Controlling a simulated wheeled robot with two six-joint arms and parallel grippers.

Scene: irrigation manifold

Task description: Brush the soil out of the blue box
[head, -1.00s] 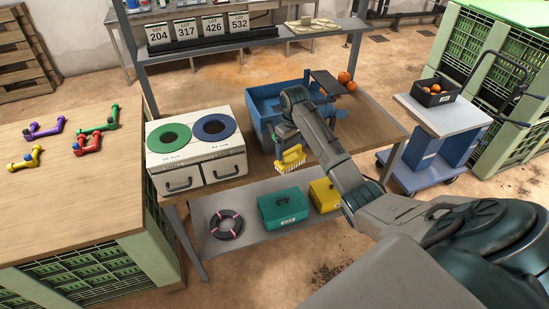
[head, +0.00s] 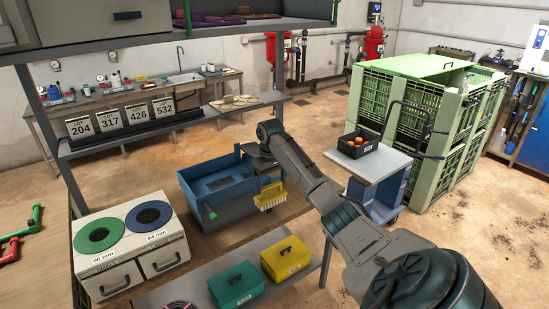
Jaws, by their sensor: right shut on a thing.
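The blue box (head: 205,178) stands open on the workbench, just left of my right gripper. Its inside looks blue and dark grey; I cannot make out the soil clearly. My right gripper (head: 266,181) points down near the box's right end and is shut on a yellow brush (head: 271,194) with pale bristles facing down. The brush overlaps the box's front right corner in the picture; I cannot tell whether it touches the box. My right arm hides part of the area behind. My left gripper is not in view.
A white unit with a green ring (head: 99,234) and a blue ring (head: 149,216) stands left of the box. Green (head: 236,284) and yellow (head: 286,258) cases sit on the lower shelf. A cart with a black crate (head: 357,156) stands right, near green crates (head: 395,110).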

